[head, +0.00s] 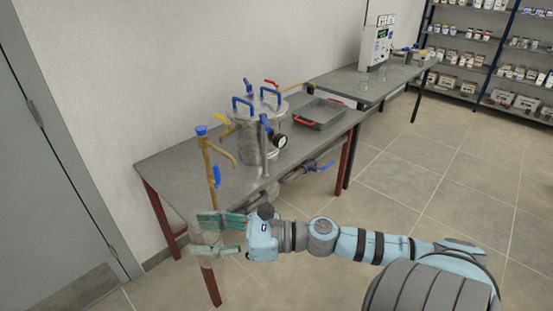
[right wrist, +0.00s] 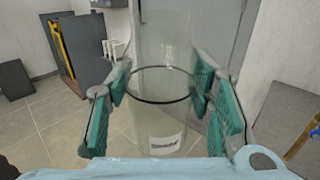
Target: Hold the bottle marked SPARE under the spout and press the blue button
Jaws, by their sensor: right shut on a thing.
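My right gripper (head: 224,234) is shut on a clear glass bottle (head: 204,238) beside the near left end of the grey table. In the right wrist view the bottle (right wrist: 160,112) stands between the teal finger pads; its white label (right wrist: 165,143) carries dark print too blurred to read. The bottle is below and apart from the spout arm. My left gripper is not in view.
On the table (head: 185,165) stand a steel vessel (head: 262,130) with blue handles and a gauge, and a steel tray (head: 320,113) with red handles. A blue lever (head: 217,175) is on the standpipe. A second table (head: 345,82) holds a white machine (head: 377,47). The floor at right is clear.

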